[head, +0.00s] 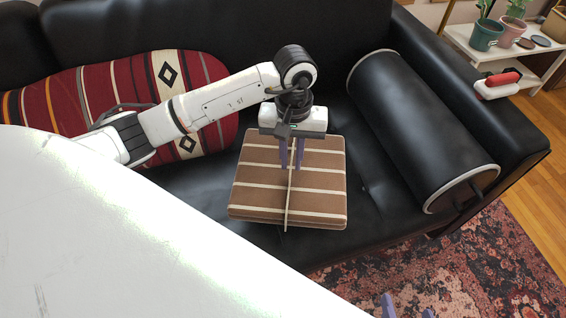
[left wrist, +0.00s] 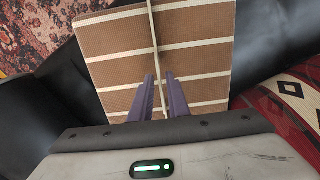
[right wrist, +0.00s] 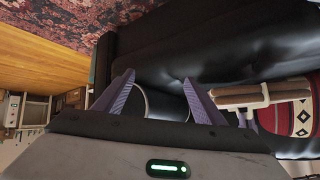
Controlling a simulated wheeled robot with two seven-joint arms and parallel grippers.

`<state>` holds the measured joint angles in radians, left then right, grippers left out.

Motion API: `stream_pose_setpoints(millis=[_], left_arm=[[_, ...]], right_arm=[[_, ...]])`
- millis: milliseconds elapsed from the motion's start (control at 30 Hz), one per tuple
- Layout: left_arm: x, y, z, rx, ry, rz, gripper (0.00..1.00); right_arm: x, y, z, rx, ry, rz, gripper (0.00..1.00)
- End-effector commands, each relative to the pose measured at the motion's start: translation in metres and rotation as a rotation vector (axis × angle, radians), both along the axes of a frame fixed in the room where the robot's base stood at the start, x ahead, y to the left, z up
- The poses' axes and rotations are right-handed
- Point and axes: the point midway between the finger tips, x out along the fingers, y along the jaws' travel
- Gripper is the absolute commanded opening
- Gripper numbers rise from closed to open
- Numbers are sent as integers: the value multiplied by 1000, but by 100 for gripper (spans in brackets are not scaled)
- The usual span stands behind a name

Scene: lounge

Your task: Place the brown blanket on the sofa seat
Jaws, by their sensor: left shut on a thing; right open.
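The brown blanket (head: 258,190) is a folded square with cream stripes and an upright cream band across its middle. It is over the black sofa seat (head: 205,190), between a red patterned cushion and a black bolster. I cannot tell whether it rests on the seat or hangs just above it. My left gripper (head: 290,166) points down and is shut on the blanket at its band; the left wrist view shows the fingers on either side of the band on the blanket (left wrist: 190,62). My right gripper (right wrist: 155,95) is open and empty; only its fingertips (head: 405,308) show in the head view.
The red patterned cushion (head: 85,90) leans at the left of the sofa. The black bolster (head: 415,120) lies at the right. A shelf with potted plants (head: 487,36) stands beyond. A patterned rug (head: 460,260) lies in front.

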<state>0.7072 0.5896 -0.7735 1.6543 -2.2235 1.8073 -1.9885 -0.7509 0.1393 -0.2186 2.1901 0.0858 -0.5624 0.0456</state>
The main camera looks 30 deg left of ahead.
Motion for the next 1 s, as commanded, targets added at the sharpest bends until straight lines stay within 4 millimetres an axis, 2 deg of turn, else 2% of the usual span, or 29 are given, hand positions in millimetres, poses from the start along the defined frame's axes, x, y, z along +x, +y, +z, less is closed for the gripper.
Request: stream_pose_setpoints(millis=[100, 267, 500, 767, 900, 933, 1000], left_arm=[[1, -1, -18, -3, -3, 1, 0], [1, -1, -28, -3, -4, 0, 0], [1, -1, -59, -4, -2, 1, 0], [1, 0, -60, -2, -5, -1, 0], [2, 0, -64, -1, -5, -1, 0], [1, 0, -64, -1, -3, 0, 19], [1, 0, -64, -1, -3, 0, 30]], right_arm=[[4, 2, -4, -1, 9, 9, 64], [6, 4, -5, -1, 17, 17, 64], [5, 10, -14, 0, 44, 37, 64], [11, 13, -5, 0, 30, 47, 64], [10, 13, -10, 0, 36, 49, 64], [10, 13, -9, -1, 42, 51, 64], [10, 13, -9, -3, 44, 52, 64]])
